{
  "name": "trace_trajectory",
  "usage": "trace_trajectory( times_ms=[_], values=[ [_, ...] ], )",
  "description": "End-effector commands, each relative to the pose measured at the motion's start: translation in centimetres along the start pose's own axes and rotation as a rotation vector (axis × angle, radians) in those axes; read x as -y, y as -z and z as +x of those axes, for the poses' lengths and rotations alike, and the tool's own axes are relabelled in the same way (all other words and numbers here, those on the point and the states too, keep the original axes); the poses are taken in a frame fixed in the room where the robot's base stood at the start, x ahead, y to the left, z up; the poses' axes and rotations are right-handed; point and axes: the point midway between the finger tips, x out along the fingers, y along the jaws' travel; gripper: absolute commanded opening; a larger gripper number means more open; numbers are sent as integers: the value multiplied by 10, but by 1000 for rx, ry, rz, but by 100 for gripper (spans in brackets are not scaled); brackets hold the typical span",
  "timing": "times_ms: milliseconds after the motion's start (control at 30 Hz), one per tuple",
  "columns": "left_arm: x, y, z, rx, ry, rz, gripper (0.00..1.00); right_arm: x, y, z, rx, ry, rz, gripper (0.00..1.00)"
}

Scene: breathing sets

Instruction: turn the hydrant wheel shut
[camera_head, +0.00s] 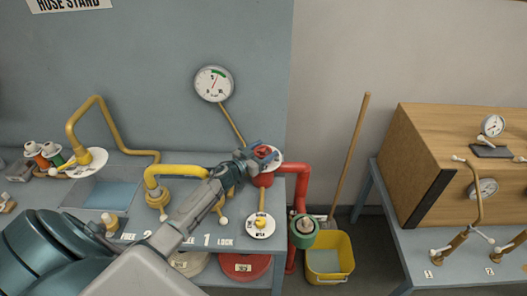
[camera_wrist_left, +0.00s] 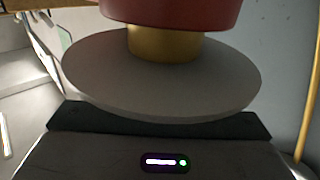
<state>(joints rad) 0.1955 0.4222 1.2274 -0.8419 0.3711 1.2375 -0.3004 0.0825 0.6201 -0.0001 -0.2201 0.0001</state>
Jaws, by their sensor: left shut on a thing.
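The hydrant wheel (camera_head: 263,151) is small and red, above a pale round disc (camera_head: 275,165) on the red hydrant pipe (camera_head: 262,180). My left gripper (camera_head: 257,155) reaches up from the lower left and is shut on the wheel, its jaws hiding part of it. In the left wrist view a pale disc (camera_wrist_left: 160,85) fills the middle, with a brass neck (camera_wrist_left: 165,43) and a red part (camera_wrist_left: 175,12) above it. The fingertips and any mark on the disc are hidden there. My right gripper is not in view.
A gauge (camera_head: 213,84) stands behind the wheel. A yellow pipe (camera_head: 178,170) and a white-disc valve (camera_head: 260,226) are close to my left arm. A green-capped outlet (camera_head: 303,231), a yellow bucket (camera_head: 329,260) and a wooden pole (camera_head: 350,155) are to the right.

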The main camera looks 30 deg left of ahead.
Motion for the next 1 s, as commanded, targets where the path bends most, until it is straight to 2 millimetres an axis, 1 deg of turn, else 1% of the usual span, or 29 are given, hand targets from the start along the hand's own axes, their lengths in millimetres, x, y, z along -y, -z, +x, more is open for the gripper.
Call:
trace_trajectory(
  times_ms=[333,367,400,467,767,867,1000],
  values=[
    [1,1,0,-1,-1,0,41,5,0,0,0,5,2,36],
    [1,1,0,-1,-1,0,66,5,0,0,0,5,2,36],
    [1,1,0,-1,-1,0,74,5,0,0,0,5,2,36],
    [1,1,0,0,-1,0,86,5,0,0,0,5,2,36],
    [0,0,-1,1,-1,0,86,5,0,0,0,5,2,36],
    [1,-2,-8,2,-1,1,86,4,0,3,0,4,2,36],
    [0,-3,-26,3,-2,3,86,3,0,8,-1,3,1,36]
  ],
)
